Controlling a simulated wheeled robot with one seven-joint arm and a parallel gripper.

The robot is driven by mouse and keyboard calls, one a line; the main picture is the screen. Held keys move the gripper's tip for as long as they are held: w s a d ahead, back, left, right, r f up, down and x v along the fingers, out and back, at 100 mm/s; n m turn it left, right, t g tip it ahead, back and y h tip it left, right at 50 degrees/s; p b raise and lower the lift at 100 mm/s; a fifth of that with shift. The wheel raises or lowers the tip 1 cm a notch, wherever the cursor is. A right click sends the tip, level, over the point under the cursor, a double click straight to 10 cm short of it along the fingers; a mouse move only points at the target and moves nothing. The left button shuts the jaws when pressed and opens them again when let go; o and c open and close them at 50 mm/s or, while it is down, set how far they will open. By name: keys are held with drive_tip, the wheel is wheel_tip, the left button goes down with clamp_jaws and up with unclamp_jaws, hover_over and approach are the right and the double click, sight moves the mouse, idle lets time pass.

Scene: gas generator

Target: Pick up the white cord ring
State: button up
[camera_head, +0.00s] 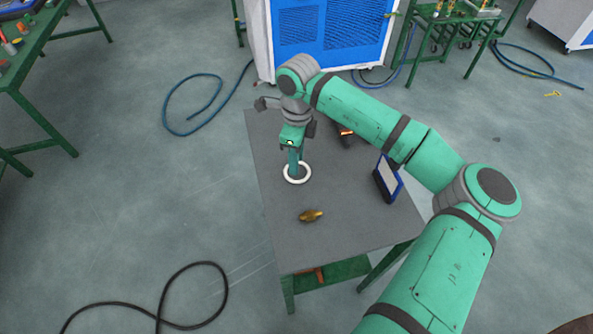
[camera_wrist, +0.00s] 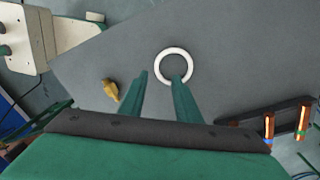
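The white cord ring (camera_head: 297,181) lies flat on the grey table top (camera_head: 270,235) in the head view. It also shows in the wrist view (camera_wrist: 160,54), ahead of my fingers. My gripper (camera_head: 295,172) points down over the ring's far side, and its fingers overlap the ring's far rim in the head view. In the wrist view my gripper (camera_wrist: 160,78) is open, with a gap between its two green fingers. The right fingertip overlaps the ring's lower right part and the left fingertip is outside the ring. I cannot tell whether the fingers touch it.
A brass fitting (camera_head: 311,215) lies on the table nearer the front. A blue-framed tablet-like device (camera_head: 387,180) stands near the right edge.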

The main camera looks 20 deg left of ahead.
sight(294, 179)
drive_tip(key=shift+a+f, duration=0.1)
drive_tip(key=shift+f, duration=0.55)
drive_tip(key=shift+s+a+f, duration=0.1)
drive_tip(key=shift+s+f, duration=0.1)
drive_tip(key=shift+f, duration=1.1)
drive_tip(key=shift+s+f, duration=0.15)
drive_tip(key=shift+f, duration=1.15)
drive_tip(key=shift+c, duration=0.6)
clamp_jaws()
